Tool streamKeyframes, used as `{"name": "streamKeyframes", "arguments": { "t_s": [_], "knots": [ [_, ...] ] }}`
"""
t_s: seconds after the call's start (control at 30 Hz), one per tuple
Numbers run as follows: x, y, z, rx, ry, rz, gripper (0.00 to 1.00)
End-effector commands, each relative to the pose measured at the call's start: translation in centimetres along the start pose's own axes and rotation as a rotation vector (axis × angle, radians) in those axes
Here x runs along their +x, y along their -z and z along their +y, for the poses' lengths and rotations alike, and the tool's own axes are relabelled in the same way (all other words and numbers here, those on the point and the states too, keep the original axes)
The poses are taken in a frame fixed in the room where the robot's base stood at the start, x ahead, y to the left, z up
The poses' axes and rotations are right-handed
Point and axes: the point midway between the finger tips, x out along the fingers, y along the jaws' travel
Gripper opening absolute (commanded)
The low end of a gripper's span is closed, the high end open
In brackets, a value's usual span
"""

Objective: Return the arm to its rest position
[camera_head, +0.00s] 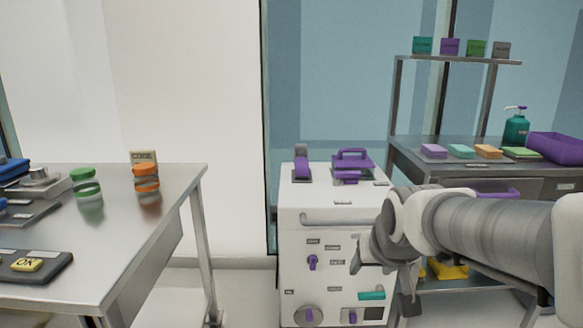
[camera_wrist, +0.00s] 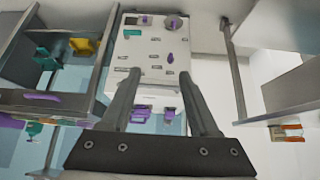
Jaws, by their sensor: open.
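My gripper (camera_head: 378,268) is at the right of centre in the head view, at the end of my grey arm, which reaches in from the right edge. It hangs in front of the right side of a white cabinet (camera_head: 330,230) and hides part of it. In the wrist view the two fingers of my gripper (camera_wrist: 158,80) are spread apart with nothing between them. The white cabinet (camera_wrist: 150,60) shows upside down beyond the fingers. I cannot tell the exact gap between gripper and cabinet.
A steel table (camera_head: 140,215) with green and orange jars stands at left. A steel bench (camera_head: 410,152) with a shelf, sponges, a soap bottle (camera_head: 516,130) and a purple bin (camera_head: 555,148) stands behind my arm. Purple-handled items (camera_head: 352,163) sit on the cabinet. Floor shows between table and cabinet.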

Motion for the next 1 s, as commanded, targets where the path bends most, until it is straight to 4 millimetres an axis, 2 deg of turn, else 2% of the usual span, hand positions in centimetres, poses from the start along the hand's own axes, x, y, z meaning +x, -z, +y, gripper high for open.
{"name": "streamKeyframes", "arguments": {
  "t_s": [0.03, 0.2, 0.5, 0.57, 0.77, 1.0],
  "knots": [
    [-1.7, -1.4, 0.1, -0.002, 0.0, -0.008, 0.61],
    [-5.6, -6.3, 0.3, -0.011, 0.003, -0.06, 0.61],
    [-9.7, -13.9, 0.4, -0.028, 0.018, -0.136, 0.61],
    [-11.5, -12.3, 0.4, -0.028, 0.018, -0.14, 0.61],
    [-15.0, -9.6, 0.4, -0.028, 0.018, -0.14, 0.61],
    [-20.1, -5.8, 0.4, -0.028, 0.018, -0.14, 0.61]
  ]
}}
